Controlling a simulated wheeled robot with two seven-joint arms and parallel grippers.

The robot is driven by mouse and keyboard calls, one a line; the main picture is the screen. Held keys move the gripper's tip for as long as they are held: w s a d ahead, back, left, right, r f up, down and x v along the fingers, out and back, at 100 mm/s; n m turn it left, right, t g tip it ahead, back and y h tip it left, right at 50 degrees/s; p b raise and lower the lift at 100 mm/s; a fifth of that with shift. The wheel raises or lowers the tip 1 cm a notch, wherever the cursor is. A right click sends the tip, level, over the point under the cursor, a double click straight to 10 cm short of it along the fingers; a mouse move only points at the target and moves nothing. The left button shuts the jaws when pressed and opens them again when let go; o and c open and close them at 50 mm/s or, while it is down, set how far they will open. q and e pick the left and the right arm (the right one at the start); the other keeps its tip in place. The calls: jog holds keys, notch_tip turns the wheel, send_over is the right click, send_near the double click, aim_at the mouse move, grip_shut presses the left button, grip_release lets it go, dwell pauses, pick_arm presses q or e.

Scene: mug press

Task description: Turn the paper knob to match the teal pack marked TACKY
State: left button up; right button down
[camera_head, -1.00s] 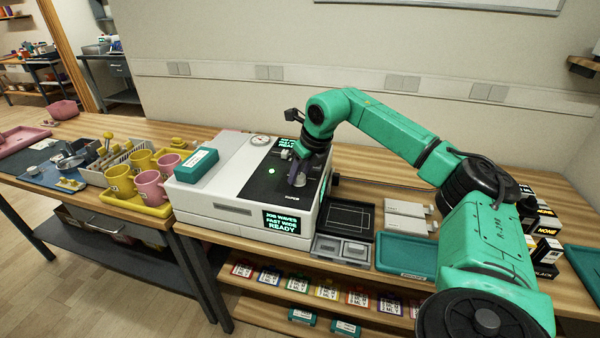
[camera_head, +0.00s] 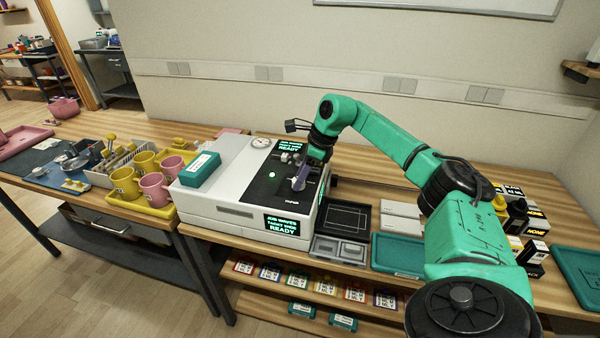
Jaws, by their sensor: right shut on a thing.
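The white press (camera_head: 205,205) stands on the bench with a black control panel (camera_head: 262,190) on its top. My right gripper (camera_head: 298,183) reaches down onto the right part of this panel and is shut on the paper knob, which its fingers mostly hide. A teal pack (camera_head: 200,169) lies on the press's left top; its label is too small to read. The front screen (camera_head: 282,224) shows JOB WAVES, a middle line that seems to start with TACKY, and READY. My left gripper is out of view.
A yellow tray (camera_head: 132,207) with yellow and pink mugs stands left of the press. A dark tray (camera_head: 347,217), white boxes and a teal tray (camera_head: 398,252) lie to its right, below my right arm. Black boxes stand at far right. Small packs fill the shelf below.

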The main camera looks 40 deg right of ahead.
jog(key=shift+r+n, duration=0.15)
jog(key=shift+n, duration=0.35)
jog(key=shift+c, duration=2.1)
grip_release()
jog(key=v, duration=1.4)
jog(key=shift+d+r, duration=0.2)
jog(key=shift+d, duration=0.1)
